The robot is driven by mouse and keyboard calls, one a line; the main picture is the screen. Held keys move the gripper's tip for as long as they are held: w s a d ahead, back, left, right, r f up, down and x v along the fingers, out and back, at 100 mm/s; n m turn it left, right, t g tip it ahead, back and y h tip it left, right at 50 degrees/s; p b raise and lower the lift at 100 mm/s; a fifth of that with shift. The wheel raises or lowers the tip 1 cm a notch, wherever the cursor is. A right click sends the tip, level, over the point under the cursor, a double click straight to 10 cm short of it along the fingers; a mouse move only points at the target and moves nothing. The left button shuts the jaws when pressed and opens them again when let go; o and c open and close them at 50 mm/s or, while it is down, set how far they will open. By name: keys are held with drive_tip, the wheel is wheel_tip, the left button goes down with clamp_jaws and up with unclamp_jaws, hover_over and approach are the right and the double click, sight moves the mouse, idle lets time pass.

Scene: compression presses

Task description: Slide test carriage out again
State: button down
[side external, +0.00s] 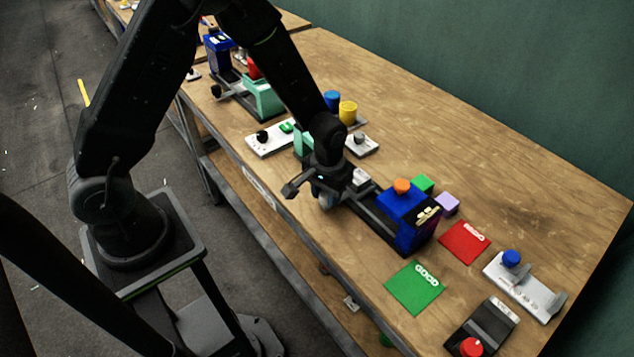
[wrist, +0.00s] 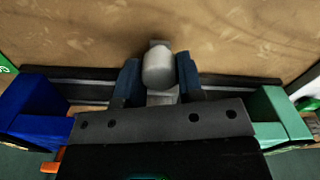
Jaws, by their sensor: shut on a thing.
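My gripper (side external: 327,198) is low over the front of a compression press on the bench. In the wrist view my gripper (wrist: 158,78) is shut on the rounded grey carriage handle (wrist: 159,68), with one dark finger on each side. The carriage sits on the black rail (side external: 370,214) between the press's blue block (side external: 404,217) and its green block (side external: 303,143). In the wrist view the blue block (wrist: 35,108) is at left and the green block (wrist: 280,113) at right. My gripper body hides most of the carriage.
A green GOOD mat (side external: 414,288) and a red mat (side external: 464,242) lie right of the press. Green (side external: 423,183) and purple (side external: 447,203) cubes stand behind the blue block. A second press (side external: 262,95) stands farther left. The bench's back right is clear.

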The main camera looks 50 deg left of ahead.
drive_tip(key=c, duration=0.8)
unclamp_jaws()
drive_tip(key=shift+o, duration=0.2)
wheel_tip(320, 180, up, 14)
